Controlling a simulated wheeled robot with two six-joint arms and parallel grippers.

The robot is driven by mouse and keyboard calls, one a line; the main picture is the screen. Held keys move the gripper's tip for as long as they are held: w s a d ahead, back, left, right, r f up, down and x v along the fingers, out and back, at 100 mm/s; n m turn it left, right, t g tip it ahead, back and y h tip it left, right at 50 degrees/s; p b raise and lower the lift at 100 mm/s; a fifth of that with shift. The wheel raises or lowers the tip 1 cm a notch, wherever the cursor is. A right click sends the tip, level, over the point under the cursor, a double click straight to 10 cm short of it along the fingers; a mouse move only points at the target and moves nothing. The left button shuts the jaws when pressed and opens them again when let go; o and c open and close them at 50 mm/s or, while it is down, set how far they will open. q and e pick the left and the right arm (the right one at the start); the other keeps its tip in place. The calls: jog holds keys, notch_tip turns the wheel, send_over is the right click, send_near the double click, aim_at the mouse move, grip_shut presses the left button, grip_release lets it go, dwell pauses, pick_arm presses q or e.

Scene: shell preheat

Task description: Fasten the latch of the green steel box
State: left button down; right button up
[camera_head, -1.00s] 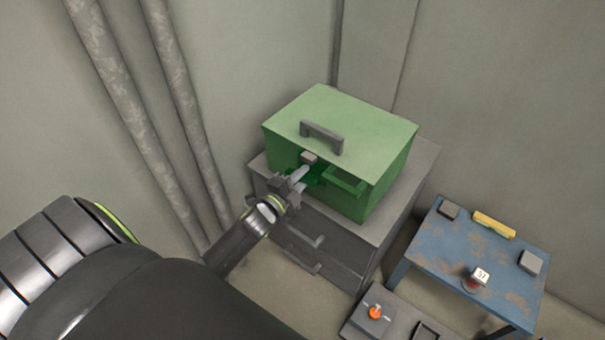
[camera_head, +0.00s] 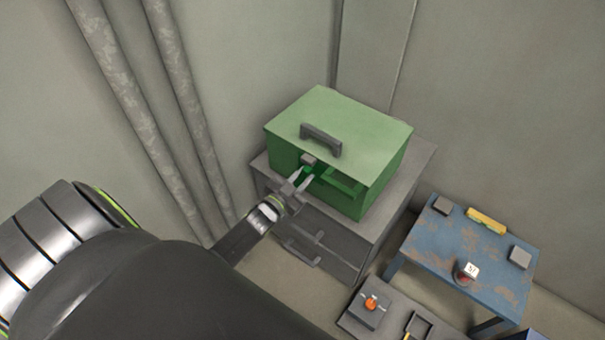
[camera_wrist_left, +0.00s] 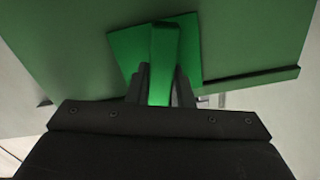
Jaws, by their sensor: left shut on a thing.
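The green steel box (camera_head: 335,115) stands on a grey cabinet with its lid down and a dark handle (camera_head: 321,138) on top. My left gripper (camera_head: 302,180) is at the left part of its front face, below a small grey catch (camera_head: 309,159) at the lid edge. In the left wrist view, a bright green latch lever (camera_wrist_left: 162,62) stands out from a green plate (camera_wrist_left: 128,50) on the box. My left gripper's dark fingers (camera_wrist_left: 160,88) are shut on the lever, one on each side. Whether the latch meets the catch is hidden. My right gripper is not in view.
The grey cabinet (camera_head: 402,185) has drawers with handles. At right stands a worn blue table (camera_head: 440,240) with a yellow level (camera_head: 487,221), small grey blocks and a red item with a white tag. A low grey surface with an orange knob (camera_head: 371,303) is below. Pipes run at left.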

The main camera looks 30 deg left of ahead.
pick_arm(q)
jog(key=shift+n+p, duration=0.5)
jog(key=shift+n, duration=1.2)
jog(key=shift+f, duration=0.1)
jog(key=c, duration=1.3)
grip_release()
jog(key=shift+s, duration=0.1)
jog(key=s, duration=0.5)
jog(key=s+a, duration=0.1)
jog(key=s, duration=1.1)
jog(key=shift+s+a, duration=0.15)
jog(key=shift+a, duration=0.05)
